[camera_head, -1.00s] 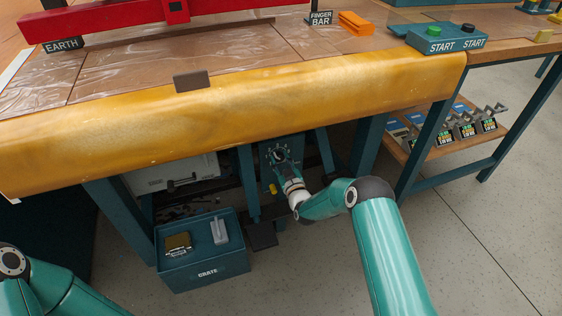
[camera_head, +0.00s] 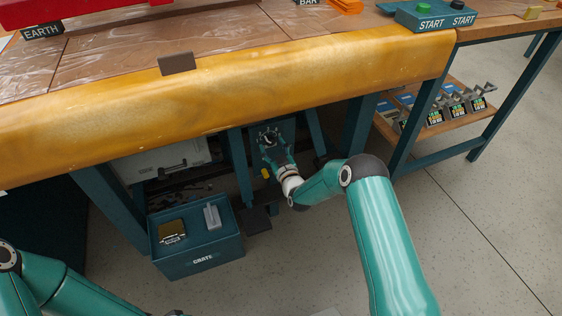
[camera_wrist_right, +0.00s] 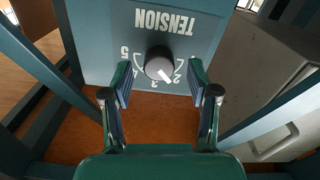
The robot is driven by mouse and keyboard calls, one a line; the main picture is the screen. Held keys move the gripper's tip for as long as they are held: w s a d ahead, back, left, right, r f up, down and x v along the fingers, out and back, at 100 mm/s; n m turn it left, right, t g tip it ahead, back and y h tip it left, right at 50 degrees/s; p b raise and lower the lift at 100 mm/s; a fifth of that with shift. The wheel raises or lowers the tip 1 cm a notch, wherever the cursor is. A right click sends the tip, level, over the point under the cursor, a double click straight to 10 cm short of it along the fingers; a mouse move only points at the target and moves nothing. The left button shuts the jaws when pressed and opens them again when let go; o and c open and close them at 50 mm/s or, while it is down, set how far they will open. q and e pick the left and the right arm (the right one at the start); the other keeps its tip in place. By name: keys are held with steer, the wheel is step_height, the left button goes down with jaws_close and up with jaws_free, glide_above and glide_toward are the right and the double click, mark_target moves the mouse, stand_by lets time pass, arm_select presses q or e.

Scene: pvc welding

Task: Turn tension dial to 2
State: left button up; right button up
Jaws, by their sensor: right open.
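The tension dial (camera_wrist_right: 159,64) is a dark round knob with a white pointer line on a teal panel (camera_wrist_right: 95,30) lettered TENSION, upside down in the right wrist view. The pointer points to the lower right, towards the small numerals there; I cannot tell exactly which it meets. My right gripper (camera_wrist_right: 160,78) is open, with one finger on each side of the knob and gaps showing between. In the head view, my right gripper (camera_head: 270,142) is under the bench in front of the panel. My left arm shows at lower left; its gripper is not visible.
The bench's yellow front edge (camera_head: 230,98) overhangs the panel. Teal bench legs (camera_head: 238,168) stand beside it. A teal crate (camera_head: 197,262) sits on the floor to the left, and a grey case (camera_head: 165,160) lies under the bench. The floor at right is open.

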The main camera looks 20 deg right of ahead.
steer(key=s, duration=1)
steer(key=shift+s+d, duration=0.2)
steer(key=shift+s, duration=0.2)
step_height(320, 180, up, 3)
steer(key=s+a+p, duration=0.1)
steer(key=a+p, duration=0.1)
steer(key=s+a+f+m+g+y, duration=0.1)
steer(key=s+a+f+g, duration=0.4)
steer(key=s, duration=0.6)
steer(key=s+f+m+g+y+p, duration=0.1)
steer(key=s+f+m+g, duration=0.15)
steer(key=s+g, duration=0.55)
steer(key=s+a+f+m+g+y, duration=0.1)
steer(key=s+a+f+g, duration=0.3)
steer(key=s, duration=0.9)
step_height(320, 180, up, 37)
steer(key=d+p, duration=0.1)
steer(key=p, duration=3.7)
